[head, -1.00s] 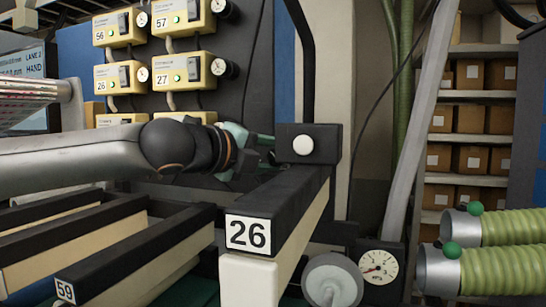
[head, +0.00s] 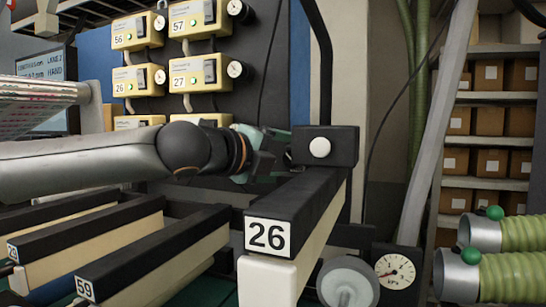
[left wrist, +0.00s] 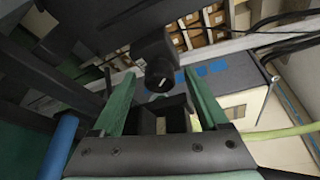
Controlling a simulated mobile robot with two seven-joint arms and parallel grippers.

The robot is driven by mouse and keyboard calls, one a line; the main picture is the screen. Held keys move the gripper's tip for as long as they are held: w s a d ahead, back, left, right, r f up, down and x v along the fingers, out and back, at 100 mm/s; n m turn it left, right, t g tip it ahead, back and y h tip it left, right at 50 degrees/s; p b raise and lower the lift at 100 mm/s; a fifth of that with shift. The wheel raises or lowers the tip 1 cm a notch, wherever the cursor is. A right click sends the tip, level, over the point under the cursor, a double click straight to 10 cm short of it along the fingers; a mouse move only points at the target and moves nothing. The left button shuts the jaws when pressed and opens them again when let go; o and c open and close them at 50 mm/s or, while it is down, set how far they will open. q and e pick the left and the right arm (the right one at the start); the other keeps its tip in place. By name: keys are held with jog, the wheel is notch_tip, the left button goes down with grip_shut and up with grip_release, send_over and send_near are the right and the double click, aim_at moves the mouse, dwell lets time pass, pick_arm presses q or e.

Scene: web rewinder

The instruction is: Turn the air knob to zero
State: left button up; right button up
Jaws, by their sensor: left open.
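A round black knob (left wrist: 161,82) with a short white mark on its face sits at the end of a dark housing in the left wrist view. My left gripper (left wrist: 160,74) is open. Its two green fingers stand on either side of the knob, and I cannot tell whether they touch it. In the head view my left gripper (head: 272,155) is beside the left face of a black block (head: 345,135) with a white round button (head: 319,148). The knob cannot be made out there. A round kPa gauge (head: 395,271) is at lower right. My right gripper is not in view.
Rails numbered 26 (head: 268,235) and 59 (head: 85,289) lie below my left arm. A grey round handle (head: 347,285) is beside the gauge. Yellow control boxes (head: 200,75) hang behind. Green ribbed hoses (head: 515,275) and box shelves (head: 490,120) are at right.

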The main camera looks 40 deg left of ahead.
pick_arm(q)
jog(key=s+a+r, duration=0.1)
jog(key=s+r, duration=0.1)
jog(key=s, duration=1)
jog(key=shift+a, duration=0.15)
jog(key=shift+f, duration=0.1)
